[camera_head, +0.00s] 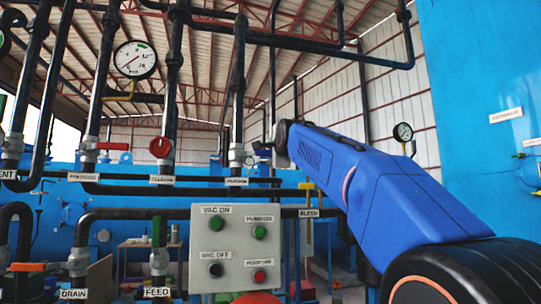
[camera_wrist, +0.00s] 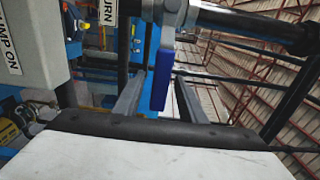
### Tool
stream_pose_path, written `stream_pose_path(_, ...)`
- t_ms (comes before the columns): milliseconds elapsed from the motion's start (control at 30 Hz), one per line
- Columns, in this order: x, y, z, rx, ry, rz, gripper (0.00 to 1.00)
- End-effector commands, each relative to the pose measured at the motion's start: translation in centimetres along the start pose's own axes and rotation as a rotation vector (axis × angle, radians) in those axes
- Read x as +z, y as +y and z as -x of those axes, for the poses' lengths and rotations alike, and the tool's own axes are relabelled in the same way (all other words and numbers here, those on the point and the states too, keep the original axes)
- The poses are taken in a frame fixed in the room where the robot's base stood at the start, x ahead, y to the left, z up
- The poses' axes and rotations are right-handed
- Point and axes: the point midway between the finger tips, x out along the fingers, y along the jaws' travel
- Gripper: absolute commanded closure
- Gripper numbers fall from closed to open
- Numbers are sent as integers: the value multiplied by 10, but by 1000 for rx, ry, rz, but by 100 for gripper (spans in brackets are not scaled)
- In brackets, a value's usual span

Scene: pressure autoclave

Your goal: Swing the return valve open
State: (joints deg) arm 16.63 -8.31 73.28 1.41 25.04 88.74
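The return valve shows in the wrist view as a grey metal body (camera_wrist: 176,14) on a dark pipe, with a long blue lever (camera_wrist: 161,80). A partly cut-off label (camera_wrist: 108,12) ending in "URN" is beside it. My gripper (camera_wrist: 160,76) is open, with its two fingers on either side of the lever in that view. Gaps show on both sides; I cannot tell how deep the lever sits between them. In the head view my gripper (camera_head: 262,147) is small, beside a silver valve body (camera_head: 237,155); no blue lever can be made out there.
A grey control box (camera_head: 239,248) with several buttons stands in front, below the pipes. A red-handled valve (camera_head: 112,146) and a red round-handled valve (camera_head: 160,147) are on pipes to the left. A blue tank (camera_head: 480,110) fills the right side.

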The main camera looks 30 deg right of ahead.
Motion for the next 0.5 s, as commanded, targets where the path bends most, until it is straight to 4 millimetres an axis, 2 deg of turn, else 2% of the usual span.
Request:
stream_pose_path(333,0,0,-3,0,0,0,62)
stream_pose_path(500,0,0,-3,0,0,0,100)
